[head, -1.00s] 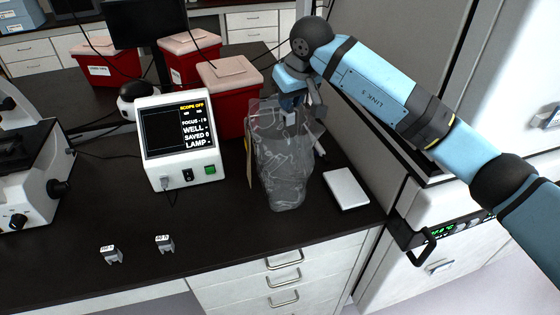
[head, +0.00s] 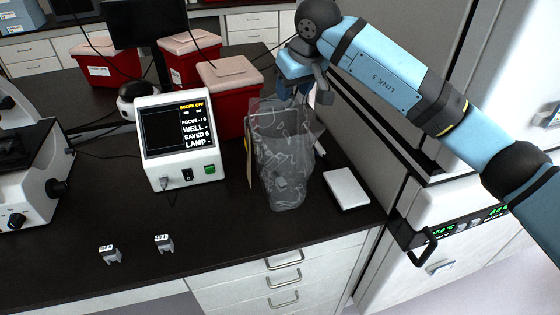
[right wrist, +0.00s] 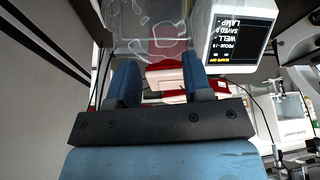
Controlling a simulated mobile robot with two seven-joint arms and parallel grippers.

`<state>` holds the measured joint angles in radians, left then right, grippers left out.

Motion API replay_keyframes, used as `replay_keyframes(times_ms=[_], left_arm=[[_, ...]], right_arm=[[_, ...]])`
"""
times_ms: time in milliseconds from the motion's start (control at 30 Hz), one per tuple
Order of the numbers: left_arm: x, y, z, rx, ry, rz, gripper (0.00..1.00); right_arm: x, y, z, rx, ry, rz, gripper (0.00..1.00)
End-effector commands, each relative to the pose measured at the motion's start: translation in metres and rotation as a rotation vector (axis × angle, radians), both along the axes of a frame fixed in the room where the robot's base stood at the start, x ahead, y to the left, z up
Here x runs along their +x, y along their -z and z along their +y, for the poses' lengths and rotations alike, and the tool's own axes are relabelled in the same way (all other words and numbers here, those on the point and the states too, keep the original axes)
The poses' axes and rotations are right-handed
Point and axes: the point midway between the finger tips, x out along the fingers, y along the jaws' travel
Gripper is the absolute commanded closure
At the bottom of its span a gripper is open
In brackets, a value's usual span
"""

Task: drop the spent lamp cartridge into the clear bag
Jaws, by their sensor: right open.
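The clear bag (head: 284,165) stands upright and open at the top on the dark bench; it also shows in the right wrist view (right wrist: 150,28). My right gripper (head: 299,92) is open just above the bag's mouth. In the right wrist view its two blue fingers (right wrist: 159,65) are apart with nothing between them. Two small grey cartridges with white labels, a left one (head: 110,255) and a right one (head: 164,244), stand near the bench's front edge. I cannot make out a cartridge inside the crinkled bag. My left gripper is out of view.
A white display box (head: 180,140) reading "LAMP -" stands left of the bag. Red bins with pale lids, the nearest one (head: 230,98), stand behind. A flat white pad (head: 346,188) lies to the right, near a tall grey cabinet. The front middle of the bench is clear.

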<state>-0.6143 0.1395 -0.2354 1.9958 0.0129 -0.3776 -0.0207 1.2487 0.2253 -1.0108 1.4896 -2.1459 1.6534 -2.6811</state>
Motion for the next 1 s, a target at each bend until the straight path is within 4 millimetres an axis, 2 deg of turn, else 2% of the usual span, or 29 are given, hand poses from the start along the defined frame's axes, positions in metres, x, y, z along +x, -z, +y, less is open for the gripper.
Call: replay_keyframes(times_ms=[200,433,600,1000], left_arm=[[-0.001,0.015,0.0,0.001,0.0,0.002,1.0],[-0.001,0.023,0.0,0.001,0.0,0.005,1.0],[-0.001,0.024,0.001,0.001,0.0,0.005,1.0],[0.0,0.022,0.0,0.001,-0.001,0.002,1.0]], right_arm=[[-0.017,-0.047,-0.011,-0.001,0.001,-0.006,0.54],[-0.029,-0.084,-0.019,0.0,0.001,-0.003,0.54],[-0.033,-0.095,-0.021,0.0,-0.001,-0.001,0.54],[-0.034,-0.095,-0.021,0.004,0.0,0.004,0.54]])
